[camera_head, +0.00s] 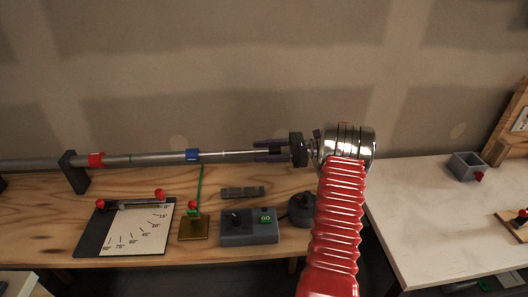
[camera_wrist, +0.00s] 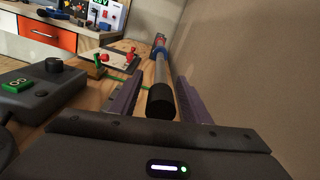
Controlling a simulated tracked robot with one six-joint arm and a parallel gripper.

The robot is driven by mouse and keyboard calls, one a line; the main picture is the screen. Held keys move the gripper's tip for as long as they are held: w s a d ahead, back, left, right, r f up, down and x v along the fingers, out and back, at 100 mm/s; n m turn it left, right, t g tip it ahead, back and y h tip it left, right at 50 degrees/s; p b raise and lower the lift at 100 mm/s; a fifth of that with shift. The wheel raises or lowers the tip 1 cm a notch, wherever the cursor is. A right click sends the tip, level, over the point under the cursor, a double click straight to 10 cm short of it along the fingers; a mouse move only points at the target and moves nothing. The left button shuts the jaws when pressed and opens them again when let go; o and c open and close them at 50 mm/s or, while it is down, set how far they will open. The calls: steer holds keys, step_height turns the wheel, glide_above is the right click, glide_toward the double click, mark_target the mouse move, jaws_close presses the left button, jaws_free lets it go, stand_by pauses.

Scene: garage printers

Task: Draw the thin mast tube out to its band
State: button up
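The grey telescoping mast lies level above the bench, with a red collar (camera_head: 96,160) at left and a blue collar (camera_head: 192,155) at its middle. A small green band (camera_head: 130,158) shows between the collars. The thin mast tube (camera_head: 228,154) sticks out right of the blue collar. Its black end cap (camera_wrist: 161,101) shows in the wrist view. My gripper (camera_head: 257,151) is open, with its purple fingers on either side of the tube's end. In the wrist view my gripper (camera_wrist: 163,80) shows gaps beside the cap. No band on the thin tube can be made out.
A black bracket (camera_head: 73,172) holds the mast at left. Below it on the bench are an angle board (camera_head: 137,228), a brass block (camera_head: 194,228) with a green upright, and a grey control box (camera_head: 249,228). A white table (camera_head: 425,210) with a grey bin (camera_head: 467,166) stands at right.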

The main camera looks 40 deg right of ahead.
jaws_close()
stand_by(0.3)
steer(key=shift+v, duration=0.8)
jaws_free()
steer(key=shift+d, duration=0.1)
